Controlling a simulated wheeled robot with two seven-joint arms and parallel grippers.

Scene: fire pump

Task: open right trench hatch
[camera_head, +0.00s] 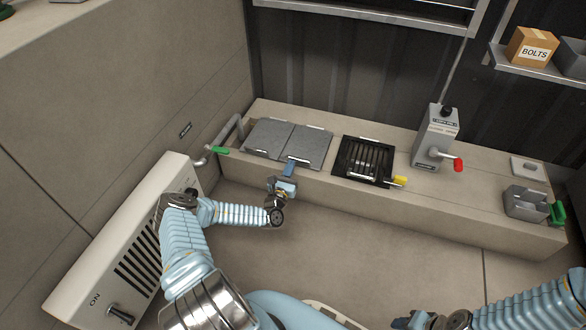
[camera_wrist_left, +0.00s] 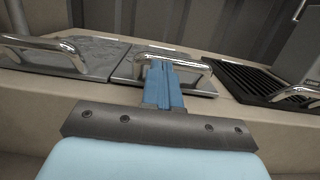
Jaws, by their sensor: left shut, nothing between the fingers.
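The right trench hatch (camera_head: 309,146) is a grey plate lying flat in the bench top, beside the matching left hatch (camera_head: 268,136). In the left wrist view a metal bar handle (camera_wrist_left: 197,67) stands at the front of the right hatch (camera_wrist_left: 126,69). My left gripper (camera_head: 289,166) is at the front edge of this hatch. Its blue fingers (camera_wrist_left: 162,75) are shut with nothing between them and overlap the handle in the picture. I cannot tell whether the tips are hooked under the bar. My right gripper (camera_head: 408,321) shows only partly at the bottom edge.
A black grate (camera_head: 364,161) with a yellow knob (camera_head: 399,180) is right of the hatches. A grey lever box (camera_head: 435,138) with a red handle (camera_head: 458,165) stands farther right. A pipe with a green handle (camera_head: 220,150) is at left. The floor before the bench is clear.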

